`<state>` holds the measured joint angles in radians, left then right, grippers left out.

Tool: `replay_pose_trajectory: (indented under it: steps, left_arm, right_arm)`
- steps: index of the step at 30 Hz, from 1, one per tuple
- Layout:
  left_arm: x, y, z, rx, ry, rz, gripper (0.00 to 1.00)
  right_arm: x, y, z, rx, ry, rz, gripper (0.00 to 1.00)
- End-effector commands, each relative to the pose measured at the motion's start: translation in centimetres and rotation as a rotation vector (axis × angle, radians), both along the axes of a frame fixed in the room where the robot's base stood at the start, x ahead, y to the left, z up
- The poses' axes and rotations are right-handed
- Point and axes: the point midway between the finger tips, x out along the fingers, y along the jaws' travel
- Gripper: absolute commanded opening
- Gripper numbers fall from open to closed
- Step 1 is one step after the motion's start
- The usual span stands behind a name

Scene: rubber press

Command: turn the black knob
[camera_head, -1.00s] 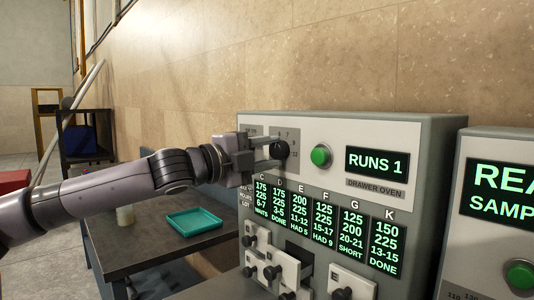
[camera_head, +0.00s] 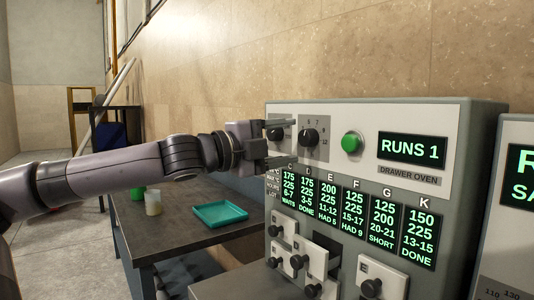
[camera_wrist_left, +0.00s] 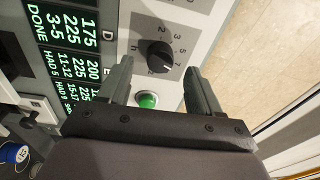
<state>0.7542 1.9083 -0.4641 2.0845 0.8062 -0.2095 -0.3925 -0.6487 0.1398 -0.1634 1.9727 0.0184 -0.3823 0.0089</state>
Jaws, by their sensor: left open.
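Two black knobs sit on grey dial plates at the upper left of the drawer oven's panel. The right one, a black knob (camera_head: 308,138) with numbers around it, also shows in the left wrist view (camera_wrist_left: 159,55). The left one, another black knob (camera_head: 276,133), is partly covered by my gripper. My left gripper (camera_head: 291,140) is open and empty, its two fingers pointing at the panel, just left of the numbered knob. In the wrist view this knob appears between the fingertips, apart from them. My right gripper is out of view.
A green button (camera_head: 352,143) and the RUNS 1 display (camera_head: 411,149) are right of the knobs. Lit columns and small drawers with black knobs lie below. A dark table (camera_head: 165,227) holds a teal tray (camera_head: 220,223) and cups. A second machine (camera_head: 515,215) stands at right.

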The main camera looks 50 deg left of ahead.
Motion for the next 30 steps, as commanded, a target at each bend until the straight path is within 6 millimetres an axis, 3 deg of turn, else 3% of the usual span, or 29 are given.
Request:
replay_pose_trajectory:
  steps: [9,23,24,30]
  left_arm:
    - [-3.1,0.5,-0.2,0.002,0.0,0.001,0.64]
    - [-3.9,0.6,-0.2,-0.002,-0.001,0.0,0.64]
    - [-3.9,0.6,-0.2,-0.002,-0.001,0.0,0.61]
    - [-3.5,-0.2,0.0,0.007,-0.006,-0.007,0.0]
  right_arm:
    - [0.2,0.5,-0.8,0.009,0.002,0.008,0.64]
    - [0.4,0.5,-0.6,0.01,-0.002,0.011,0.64]
    - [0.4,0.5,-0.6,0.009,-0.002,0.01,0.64]
    - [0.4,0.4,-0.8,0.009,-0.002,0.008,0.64]
